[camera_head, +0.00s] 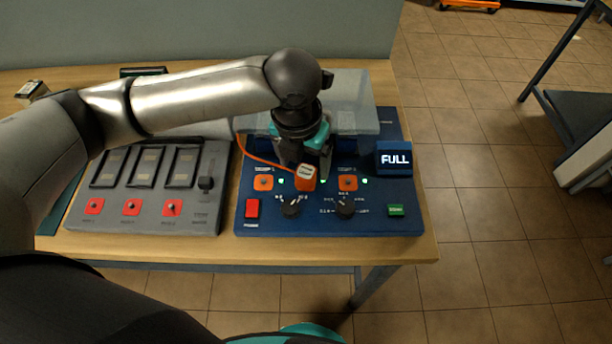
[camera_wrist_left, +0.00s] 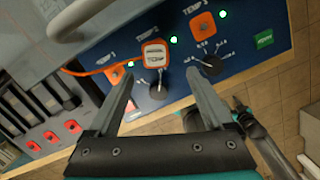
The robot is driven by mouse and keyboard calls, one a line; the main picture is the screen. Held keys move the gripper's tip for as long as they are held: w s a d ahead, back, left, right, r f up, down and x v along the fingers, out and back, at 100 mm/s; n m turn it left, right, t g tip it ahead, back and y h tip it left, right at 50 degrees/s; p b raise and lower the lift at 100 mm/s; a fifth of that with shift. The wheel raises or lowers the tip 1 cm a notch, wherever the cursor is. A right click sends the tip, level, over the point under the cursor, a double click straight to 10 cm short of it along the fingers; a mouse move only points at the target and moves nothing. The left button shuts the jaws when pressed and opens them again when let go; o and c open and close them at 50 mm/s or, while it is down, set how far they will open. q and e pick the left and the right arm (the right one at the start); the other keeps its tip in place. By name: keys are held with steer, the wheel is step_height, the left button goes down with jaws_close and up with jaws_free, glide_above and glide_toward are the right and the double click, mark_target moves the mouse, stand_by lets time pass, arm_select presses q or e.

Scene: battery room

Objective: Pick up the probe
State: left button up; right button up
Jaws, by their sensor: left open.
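The probe (camera_head: 306,176) is a small orange block with a pale label and an orange cable. It stands at the middle position of the blue panel (camera_head: 412,222), between two orange sockets; it also shows in the left wrist view (camera_wrist_left: 155,54). My left gripper (camera_head: 308,168) is over the panel, right behind the probe, pointing down. In the left wrist view its two fingers (camera_wrist_left: 160,78) are spread wide with nothing between them, and the probe lies just beyond the fingertips. What seems to be my right gripper (camera_wrist_left: 240,104) shows small at the right there; its jaws are unclear.
The panel carries dark knobs (camera_head: 345,207), a red switch (camera_head: 253,210), a green button (camera_head: 396,210) and a display (camera_head: 394,159) reading FULL. A clear raised cover (camera_head: 357,95) stands behind the gripper. A grey unit (camera_head: 205,213) with red buttons sits to the left.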

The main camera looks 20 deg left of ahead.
mark_target(306, 172)
arm_select(q)
steer(key=f, duration=0.2)
steer(key=w+f+b, duration=0.1)
steer(key=f, duration=0.1)
steer(key=w+f, duration=0.1)
steer(key=f, duration=0.1)
steer(key=shift+w+a+f, duration=0.15)
steer(key=shift+w+f, duration=0.05)
steer(key=shift+f, duration=0.2)
jaws_close()
stand_by(0.4)
